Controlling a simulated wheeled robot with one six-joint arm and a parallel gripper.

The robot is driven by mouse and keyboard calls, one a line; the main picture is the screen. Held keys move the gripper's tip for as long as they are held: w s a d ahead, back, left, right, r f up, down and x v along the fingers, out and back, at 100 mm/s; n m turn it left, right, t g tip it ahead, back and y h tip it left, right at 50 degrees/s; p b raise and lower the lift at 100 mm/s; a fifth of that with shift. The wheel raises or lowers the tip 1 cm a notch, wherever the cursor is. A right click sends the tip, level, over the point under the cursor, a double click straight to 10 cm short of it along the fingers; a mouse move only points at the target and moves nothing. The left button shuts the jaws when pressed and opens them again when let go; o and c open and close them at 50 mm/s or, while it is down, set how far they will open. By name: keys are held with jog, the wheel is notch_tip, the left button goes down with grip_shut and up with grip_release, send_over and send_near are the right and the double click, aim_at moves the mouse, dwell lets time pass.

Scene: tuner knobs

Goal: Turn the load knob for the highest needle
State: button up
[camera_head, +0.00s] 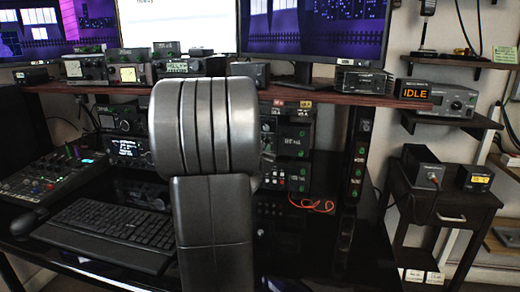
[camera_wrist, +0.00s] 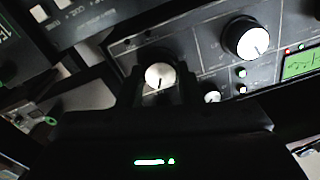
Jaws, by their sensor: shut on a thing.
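In the wrist view my gripper (camera_wrist: 160,82) is shut on a small knob with a pale face (camera_wrist: 159,74) on a dark radio panel (camera_wrist: 200,60). A finger is on each side of it, and a dark pointer mark on the face points down. I cannot read its label. A larger pale-faced knob (camera_wrist: 247,38) is to the upper right, apart from my fingers. A green lit meter (camera_wrist: 302,64) is at the right edge; its needle is too small to read. In the head view my arm hides my gripper and the held knob.
In the head view, a wooden shelf (camera_head: 345,86) spans the desk above stacked radios (camera_head: 292,140).

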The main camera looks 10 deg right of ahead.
jog(key=o, duration=1)
jog(key=p+v, duration=0.1)
jog(key=v, duration=1.3)
jog(key=shift+w+p, duration=0.1)
jog(key=shift+p, duration=0.3)
dwell(0.4)
